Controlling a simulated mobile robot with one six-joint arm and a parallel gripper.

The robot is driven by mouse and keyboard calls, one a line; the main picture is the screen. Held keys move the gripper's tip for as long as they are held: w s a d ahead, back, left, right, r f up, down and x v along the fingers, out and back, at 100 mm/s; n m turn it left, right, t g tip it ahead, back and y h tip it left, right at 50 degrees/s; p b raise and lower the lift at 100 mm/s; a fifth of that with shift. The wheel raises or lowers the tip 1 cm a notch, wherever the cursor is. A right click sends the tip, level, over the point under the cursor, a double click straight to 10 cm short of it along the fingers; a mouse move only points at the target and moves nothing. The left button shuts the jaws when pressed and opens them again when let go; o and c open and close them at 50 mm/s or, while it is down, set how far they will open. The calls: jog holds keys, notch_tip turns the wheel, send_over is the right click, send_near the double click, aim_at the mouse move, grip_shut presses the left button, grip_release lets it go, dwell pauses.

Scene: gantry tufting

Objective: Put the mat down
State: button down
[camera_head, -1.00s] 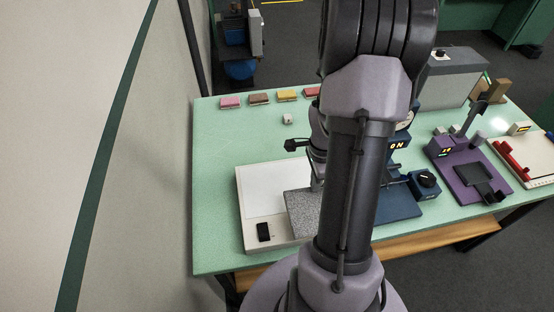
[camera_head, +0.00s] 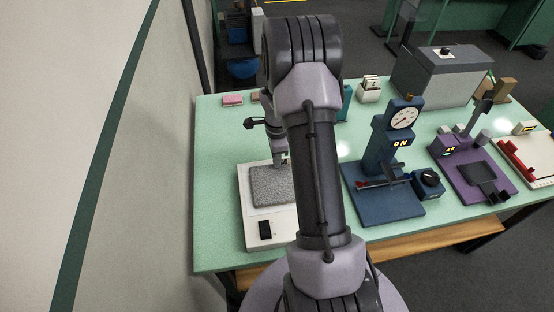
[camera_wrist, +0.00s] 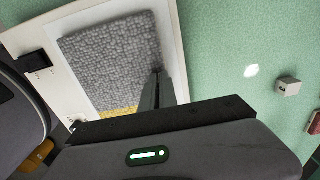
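The grey speckled mat (camera_head: 272,187) is over the white flat device (camera_head: 282,232) at the left of the green table. In the wrist view the mat (camera_wrist: 105,62) lies inside the outline of the white device's plate (camera_wrist: 170,25), with a yellow patch near its lower edge. My gripper (camera_head: 281,162) is at the mat's far edge in the head view. In the wrist view my gripper (camera_wrist: 157,78) shows one dark finger over the mat; the other finger is hidden. It appears shut on the mat. I cannot tell whether the mat touches the plate.
A blue stand with a dial (camera_head: 380,160) is right of my arm. A purple device (camera_head: 470,170) and a grey box (camera_head: 440,78) are farther right. The grey wall (camera_head: 150,150) is close on the left.

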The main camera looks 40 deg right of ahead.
jog(key=shift+s, duration=0.1)
jog(key=shift+f+b, duration=0.2)
jog(key=shift+b, duration=0.1)
jog(key=c, duration=1.6)
grip_release()
jog(key=shift+c, duration=0.2)
jog(key=shift+r, duration=0.1)
